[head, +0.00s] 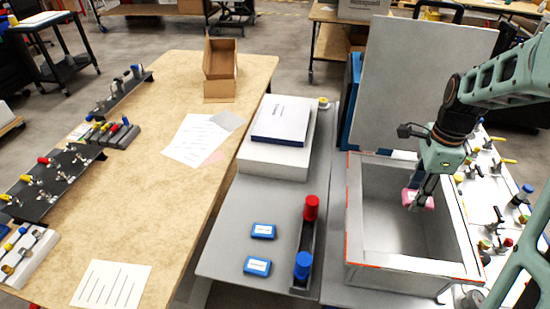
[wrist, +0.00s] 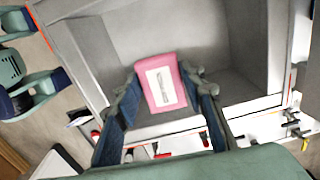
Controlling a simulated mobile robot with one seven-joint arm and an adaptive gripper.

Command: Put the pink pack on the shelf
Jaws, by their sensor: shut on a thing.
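The pink pack (head: 418,199) is a small box with a white label. It shows between my fingers in the wrist view (wrist: 161,82). My gripper (head: 419,203) is shut on the pink pack, with one finger on each side of it in the wrist view (wrist: 164,95). In the head view the gripper and pack are over the open grey bin (head: 374,262). How high the pack is above the bin floor is hard to tell. Which surface is the shelf is not clear from these views.
A grey side table (head: 222,262) left of the bin holds two blue packs (head: 263,231), a rack with red and blue caps (head: 308,240) and a white case (head: 280,125). A tall grey panel (head: 418,75) stands behind the bin. Valves and fittings (head: 500,215) lie to its right.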

